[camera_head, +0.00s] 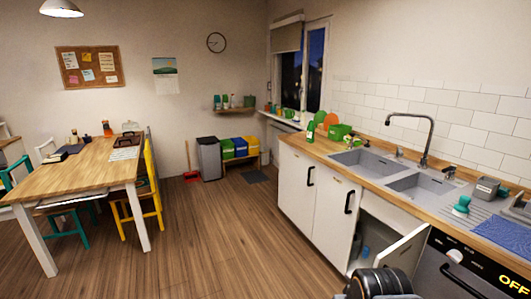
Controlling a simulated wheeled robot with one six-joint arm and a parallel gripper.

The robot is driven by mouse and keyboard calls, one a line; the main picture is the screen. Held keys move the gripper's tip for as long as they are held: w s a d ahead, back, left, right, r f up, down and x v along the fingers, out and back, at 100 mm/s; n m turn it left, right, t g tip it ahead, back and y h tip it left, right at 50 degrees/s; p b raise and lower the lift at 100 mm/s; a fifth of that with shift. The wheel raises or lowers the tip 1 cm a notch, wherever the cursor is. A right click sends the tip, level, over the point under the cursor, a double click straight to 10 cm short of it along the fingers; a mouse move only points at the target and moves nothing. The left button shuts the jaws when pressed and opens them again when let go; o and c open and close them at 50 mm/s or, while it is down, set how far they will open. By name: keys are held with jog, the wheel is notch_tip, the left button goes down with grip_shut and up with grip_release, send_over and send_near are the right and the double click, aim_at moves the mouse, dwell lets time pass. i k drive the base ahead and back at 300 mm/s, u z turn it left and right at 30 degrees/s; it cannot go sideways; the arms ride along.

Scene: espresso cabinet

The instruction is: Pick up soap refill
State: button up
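No object can be clearly made out as the soap refill. A white cabinet door (402,249) under the sink stands open. Inside the dark gap to its left, a small bluish item (366,251) shows, too small and shaded to identify. A green bottle (311,131) stands upright on the far end of the wooden counter (318,148); I cannot tell whether it holds soap. A black ribbed part at the bottom edge, in front of the open door, appears to be my arm. The fingers of my gripper are not in view.
A double sink (419,187) with a tall tap (430,135) is set in the counter. A dishwasher (463,267) is right of the open door. A wooden table (80,172) with a yellow chair (152,190) stands left. The wooden floor (225,235) between is clear.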

aim_at(311, 129)
jog(key=u, duration=0.15)
jog(key=i, duration=3.7)
jog(key=z, duration=0.1)
